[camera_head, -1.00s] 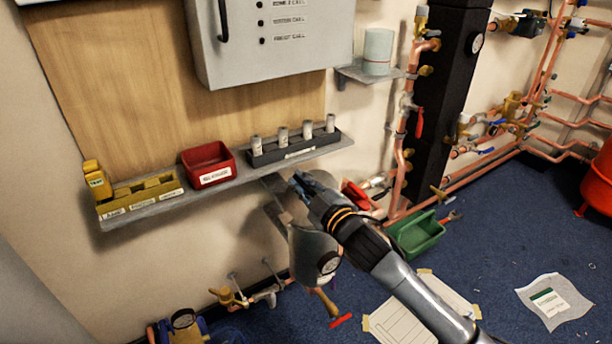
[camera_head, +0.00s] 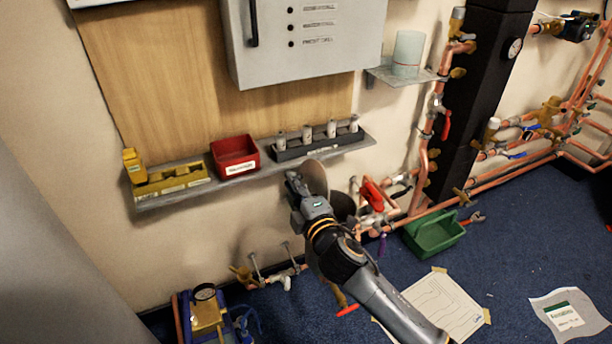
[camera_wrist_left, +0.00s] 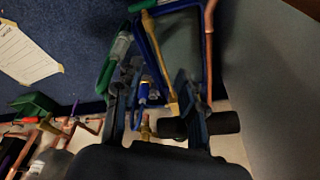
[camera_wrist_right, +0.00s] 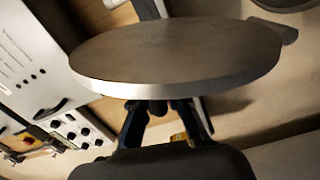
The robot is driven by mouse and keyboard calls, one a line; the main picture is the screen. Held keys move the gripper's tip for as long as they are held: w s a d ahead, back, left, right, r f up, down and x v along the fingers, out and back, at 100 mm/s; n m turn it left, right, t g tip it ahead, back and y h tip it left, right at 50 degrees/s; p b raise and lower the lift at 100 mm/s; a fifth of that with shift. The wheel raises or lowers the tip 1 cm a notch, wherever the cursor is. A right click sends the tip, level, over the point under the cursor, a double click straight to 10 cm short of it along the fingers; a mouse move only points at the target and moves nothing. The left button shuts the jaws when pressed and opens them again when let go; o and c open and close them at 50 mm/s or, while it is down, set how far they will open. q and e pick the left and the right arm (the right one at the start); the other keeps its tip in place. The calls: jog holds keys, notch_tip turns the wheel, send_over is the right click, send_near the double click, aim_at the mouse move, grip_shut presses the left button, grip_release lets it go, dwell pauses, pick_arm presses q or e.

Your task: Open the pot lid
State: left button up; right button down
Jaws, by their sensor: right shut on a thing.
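A round grey-brown lid (camera_wrist_right: 180,50) fills the upper middle of the right wrist view, its pale rim toward the fingers. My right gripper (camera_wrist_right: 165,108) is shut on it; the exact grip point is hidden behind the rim. In the head view the lid (camera_head: 316,178) stands tilted at my right gripper (camera_head: 297,186), just below the wall shelf. A dark rounded shape (camera_head: 344,207), perhaps the pot, shows partly behind my right arm. My left gripper (camera_wrist_left: 152,108) shows only in its wrist view, fingers apart, with pipes and a blue frame beyond.
The wall shelf (camera_head: 280,168) carries a red bin (camera_head: 235,155), a yellow holder and a dark rack with several pale cylinders. Copper pipes (camera_head: 424,160) run to the right. A green crate (camera_head: 434,232) and papers lie on the blue floor.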

pick_arm(q)
jog(key=shift+s+f+p, duration=0.2)
jog(key=shift+s+f, duration=0.1)
jog(key=shift+f, duration=0.55)
jog(key=shift+s+f+p, duration=0.2)
jog(key=shift+s+f, duration=0.15)
jog(key=shift+f, duration=0.5)
jog(key=shift+s+f+p, duration=0.2)
jog(key=shift+s+f, duration=0.1)
jog(key=shift+f, duration=0.55)
pick_arm(e)
jog(key=shift+s+a+f+n, duration=0.35)
jog(key=shift+a+n, duration=0.4)
jog(key=shift+n, duration=0.25)
jog(key=shift+s+a+f+n, duration=0.2)
jog(key=shift+a+f+n, duration=0.15)
jog(key=shift+a+n, duration=0.5)
jog(key=shift+s+a+f+n, duration=0.35)
jog(key=shift+a+n, duration=0.25)
jog(key=shift+n, duration=0.55)
pick_arm(q)
jog(key=shift+a, duration=0.1)
pick_arm(e)
jog(key=c, duration=1.4)
grip_release()
jog(key=shift+w, duration=0.1)
